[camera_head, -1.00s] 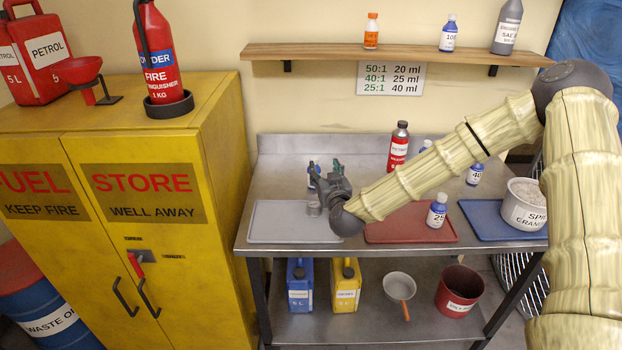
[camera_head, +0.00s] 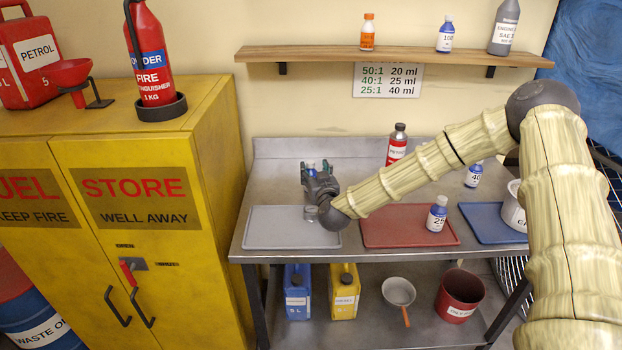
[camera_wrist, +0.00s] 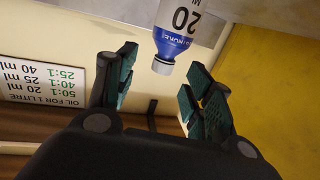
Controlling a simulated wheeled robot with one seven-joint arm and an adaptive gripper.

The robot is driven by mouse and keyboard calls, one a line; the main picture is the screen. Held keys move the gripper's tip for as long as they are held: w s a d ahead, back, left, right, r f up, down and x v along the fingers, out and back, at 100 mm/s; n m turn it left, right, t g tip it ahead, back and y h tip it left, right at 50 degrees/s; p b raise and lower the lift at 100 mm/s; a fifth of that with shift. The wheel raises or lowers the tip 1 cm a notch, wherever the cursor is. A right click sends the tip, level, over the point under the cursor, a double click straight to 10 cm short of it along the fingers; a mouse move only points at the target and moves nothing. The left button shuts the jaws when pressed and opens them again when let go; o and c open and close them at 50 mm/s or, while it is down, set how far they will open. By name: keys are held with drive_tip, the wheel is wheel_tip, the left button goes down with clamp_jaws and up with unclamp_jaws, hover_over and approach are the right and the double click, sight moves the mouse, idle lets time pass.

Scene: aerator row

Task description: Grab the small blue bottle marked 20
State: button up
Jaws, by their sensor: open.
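The small blue bottle marked 20 (camera_wrist: 177,36) shows in the wrist view, upside down in that picture, with its cap between and just beyond the fingertips. My gripper (camera_wrist: 155,82) is open, one finger on each side of the bottle's line, and I see no finger touching it. In the head view my gripper (camera_head: 310,172) is over the back of the bench behind the grey tray (camera_head: 265,240). Only a small blue and white part of the bottle (camera_head: 310,165) shows there between the fingers; the rest is hidden by my gripper.
A bottle marked 25 (camera_head: 437,214) stands on the red tray (camera_head: 385,238). A bottle marked 40 (camera_head: 474,174) and a red petrol bottle (camera_head: 397,146) stand further back. The yellow cabinet (camera_head: 215,150) is close on the left.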

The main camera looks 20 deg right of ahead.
sight(312, 165)
drive_tip(key=shift+w+p, duration=0.95)
drive_tip(key=shift+w, duration=1.5)
clamp_jaws()
